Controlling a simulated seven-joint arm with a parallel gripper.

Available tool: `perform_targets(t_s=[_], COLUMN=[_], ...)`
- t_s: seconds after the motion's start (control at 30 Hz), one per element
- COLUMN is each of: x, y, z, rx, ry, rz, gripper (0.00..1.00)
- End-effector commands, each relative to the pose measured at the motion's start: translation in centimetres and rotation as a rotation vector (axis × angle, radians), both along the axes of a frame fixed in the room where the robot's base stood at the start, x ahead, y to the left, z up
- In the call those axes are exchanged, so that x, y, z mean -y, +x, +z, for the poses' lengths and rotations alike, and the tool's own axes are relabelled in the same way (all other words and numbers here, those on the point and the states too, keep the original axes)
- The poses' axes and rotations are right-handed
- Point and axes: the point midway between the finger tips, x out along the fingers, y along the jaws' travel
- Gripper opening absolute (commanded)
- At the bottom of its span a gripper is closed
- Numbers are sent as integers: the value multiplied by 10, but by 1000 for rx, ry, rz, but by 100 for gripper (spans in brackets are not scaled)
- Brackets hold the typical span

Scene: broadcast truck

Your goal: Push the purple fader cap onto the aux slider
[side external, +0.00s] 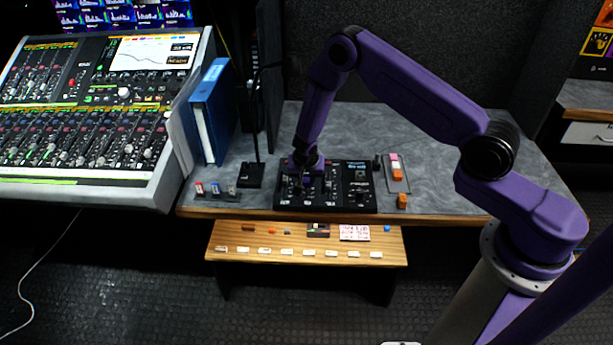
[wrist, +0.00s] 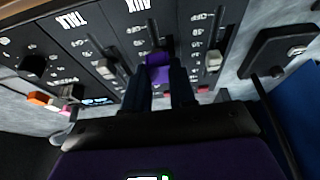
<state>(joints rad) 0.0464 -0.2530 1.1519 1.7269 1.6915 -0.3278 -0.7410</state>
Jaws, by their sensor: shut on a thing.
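The purple fader cap (wrist: 158,66) shows between my fingertips in the wrist view. My gripper (wrist: 160,74) is shut on it. The cap is over the slot of the aux slider (wrist: 150,32), beneath the "AUX" label on the black fader panel (wrist: 100,30). I cannot tell whether the cap touches the slider's stem, which is hidden behind it. In the side view my gripper (side external: 304,182) points down at the left half of the panel (side external: 355,200). The cap cannot be made out there.
Pale caps sit on the neighbouring sliders (wrist: 214,60) (wrist: 105,70). A blue binder (side external: 207,105) stands behind.

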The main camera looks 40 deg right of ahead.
Motion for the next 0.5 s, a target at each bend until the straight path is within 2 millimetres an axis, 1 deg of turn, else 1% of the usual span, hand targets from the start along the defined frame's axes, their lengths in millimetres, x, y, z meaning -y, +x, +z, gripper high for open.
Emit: perform_targets(t_s=[0.5], x=[0], y=[0], z=[-11], rx=[0], ry=[0], rz=[0], gripper=[0])
